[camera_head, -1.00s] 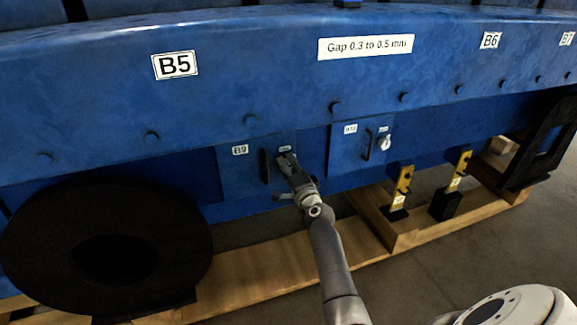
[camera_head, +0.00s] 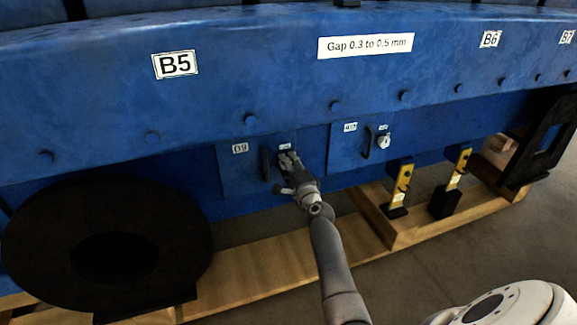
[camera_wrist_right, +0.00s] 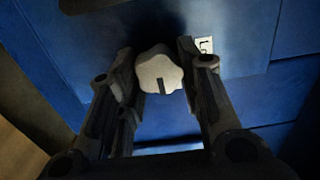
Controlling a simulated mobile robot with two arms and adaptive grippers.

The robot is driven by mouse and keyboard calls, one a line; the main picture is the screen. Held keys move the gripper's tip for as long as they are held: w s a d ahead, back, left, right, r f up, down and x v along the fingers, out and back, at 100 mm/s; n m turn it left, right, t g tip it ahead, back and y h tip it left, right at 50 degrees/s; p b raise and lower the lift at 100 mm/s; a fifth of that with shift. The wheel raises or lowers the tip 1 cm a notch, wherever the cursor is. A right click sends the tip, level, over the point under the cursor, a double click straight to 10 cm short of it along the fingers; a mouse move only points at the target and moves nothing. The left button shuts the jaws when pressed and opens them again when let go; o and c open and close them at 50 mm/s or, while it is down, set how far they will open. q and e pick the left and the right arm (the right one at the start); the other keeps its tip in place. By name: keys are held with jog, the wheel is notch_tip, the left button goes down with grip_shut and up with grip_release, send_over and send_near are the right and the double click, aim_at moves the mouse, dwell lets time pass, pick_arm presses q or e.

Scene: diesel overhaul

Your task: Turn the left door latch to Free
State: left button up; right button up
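The left door (camera_head: 232,180), marked B9, carries a dark handle (camera_head: 265,164). My right gripper (camera_head: 288,161) is at the latch just right of this handle and hides the latch knob in the head view. In the right wrist view the pale, lobed latch knob (camera_wrist_right: 159,72) sits between the two dark fingers of my right gripper (camera_wrist_right: 160,75). A dark slot shows on the knob's lower edge. The fingers are very close to its sides; I cannot tell if they press on it. A small white label (camera_wrist_right: 205,45) is beside the right finger, partly legible. My left gripper is not in view.
A second door (camera_head: 345,157) with its own handle and pale knob (camera_head: 383,141) is to the right. A large black ring (camera_head: 40,240) is at lower left.

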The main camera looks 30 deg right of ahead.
jog(key=o, duration=0.4)
jog(key=shift+d, duration=0.1)
jog(key=shift+o, duration=0.2)
jog(key=shift+s, duration=0.1)
jog(key=v, duration=1.2)
